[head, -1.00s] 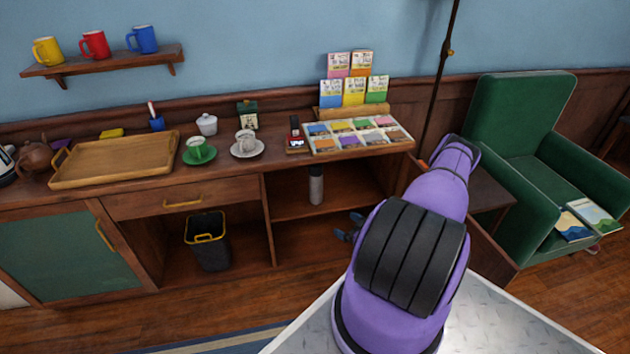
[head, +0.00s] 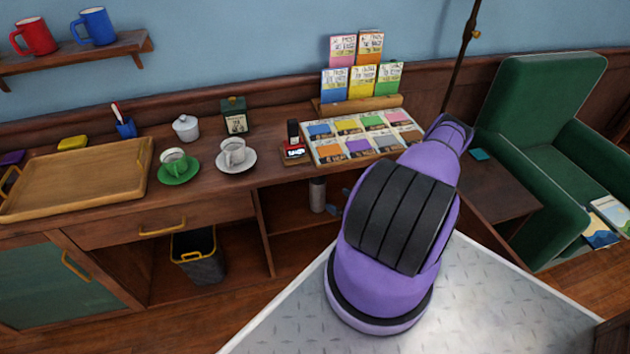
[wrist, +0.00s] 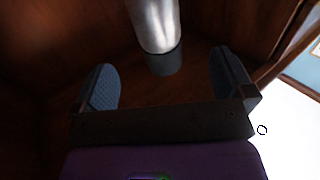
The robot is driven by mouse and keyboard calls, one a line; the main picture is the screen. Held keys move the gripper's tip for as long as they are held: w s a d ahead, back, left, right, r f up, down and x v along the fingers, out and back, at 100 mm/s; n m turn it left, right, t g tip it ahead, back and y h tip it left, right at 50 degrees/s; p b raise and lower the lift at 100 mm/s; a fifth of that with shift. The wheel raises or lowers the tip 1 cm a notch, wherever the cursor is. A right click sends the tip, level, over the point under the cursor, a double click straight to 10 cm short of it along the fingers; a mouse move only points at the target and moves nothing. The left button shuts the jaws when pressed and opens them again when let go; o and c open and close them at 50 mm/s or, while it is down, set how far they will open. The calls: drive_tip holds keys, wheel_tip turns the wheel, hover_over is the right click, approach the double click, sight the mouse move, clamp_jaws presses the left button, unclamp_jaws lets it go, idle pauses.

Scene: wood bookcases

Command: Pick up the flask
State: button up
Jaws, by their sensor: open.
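The flask (head: 317,196) is a slim grey metallic cylinder standing upright on the shelf inside the open cabinet bay, below the counter. In the wrist view the flask (wrist: 154,25) shows as a silver body with a dark grey end, just ahead of my gripper. My gripper (wrist: 162,72) is open, with one blue-grey padded finger on either side of the flask's dark end. I cannot tell whether that end is between the pads or just beyond them. In the head view my purple arm hides most of the gripper; a bit of finger shows right of the flask.
The counter overhangs the bay and holds a wooden tray (head: 78,183), a green cup (head: 174,162), a white cup (head: 234,152), a stamp (head: 294,148) and a card rack (head: 362,139). A bin (head: 198,256) stands in the left bay. A green armchair (head: 545,150) stands right.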

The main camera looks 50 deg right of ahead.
sight(318, 185)
drive_tip(key=w, duration=1.1)
drive_tip(key=shift+w+d+r, duration=0.1)
drive_tip(key=shift+w+r, duration=0.05)
drive_tip(key=shift+r, duration=0.1)
drive_tip(key=c, duration=1.2)
drive_tip(key=shift+r, duration=0.1)
